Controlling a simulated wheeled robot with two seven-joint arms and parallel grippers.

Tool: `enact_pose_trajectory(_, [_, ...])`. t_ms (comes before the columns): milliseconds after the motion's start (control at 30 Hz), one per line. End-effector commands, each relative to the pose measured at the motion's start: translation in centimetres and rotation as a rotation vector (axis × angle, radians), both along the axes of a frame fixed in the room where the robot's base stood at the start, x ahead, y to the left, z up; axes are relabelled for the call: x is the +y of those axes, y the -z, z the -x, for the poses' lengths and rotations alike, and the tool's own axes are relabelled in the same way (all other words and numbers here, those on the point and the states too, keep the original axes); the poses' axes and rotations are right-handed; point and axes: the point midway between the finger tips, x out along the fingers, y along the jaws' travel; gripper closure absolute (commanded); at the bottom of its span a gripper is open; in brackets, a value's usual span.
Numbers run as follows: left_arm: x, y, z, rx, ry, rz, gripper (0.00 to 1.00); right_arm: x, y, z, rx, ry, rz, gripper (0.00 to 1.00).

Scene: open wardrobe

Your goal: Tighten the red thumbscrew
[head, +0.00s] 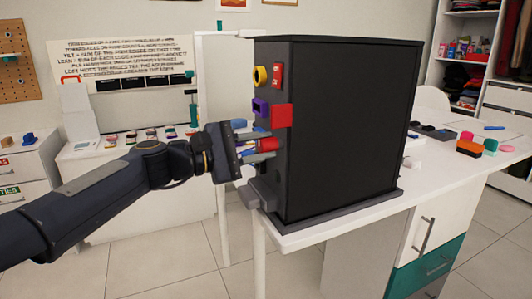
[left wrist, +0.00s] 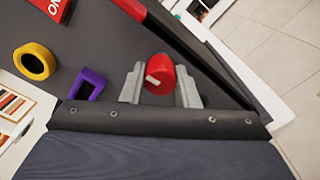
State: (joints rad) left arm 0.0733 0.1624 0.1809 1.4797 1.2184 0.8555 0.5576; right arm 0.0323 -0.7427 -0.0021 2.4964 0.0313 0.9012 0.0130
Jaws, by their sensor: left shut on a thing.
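The red thumbscrew (head: 268,145) sits low on the narrow left face of a tall black cabinet (head: 345,130) on the white table. In the left wrist view the thumbscrew (left wrist: 158,66) is a red round knob with a white mark on its end. My left gripper (head: 262,149) reaches in from the left, and its two grey fingers are shut on the thumbscrew, one on each side. It also shows in the left wrist view (left wrist: 160,88). The thumbscrew's base is partly hidden. My right gripper is not in view.
Above the thumbscrew on the same face are a purple square frame (head: 261,107), a yellow ring (head: 260,75) and a red labelled switch plate (head: 277,75). A red block (head: 282,115) sticks out close by. A grey ledge (head: 262,193) juts out below.

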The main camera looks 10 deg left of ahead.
Motion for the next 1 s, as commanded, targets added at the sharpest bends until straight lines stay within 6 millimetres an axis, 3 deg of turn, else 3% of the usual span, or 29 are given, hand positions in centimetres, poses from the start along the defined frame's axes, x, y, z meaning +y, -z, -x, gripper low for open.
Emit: enact_pose_trajectory(1000, [0.0, 0.1, 0.0, -0.392, -0.002, -0.262, 1.00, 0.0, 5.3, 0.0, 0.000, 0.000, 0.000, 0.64])
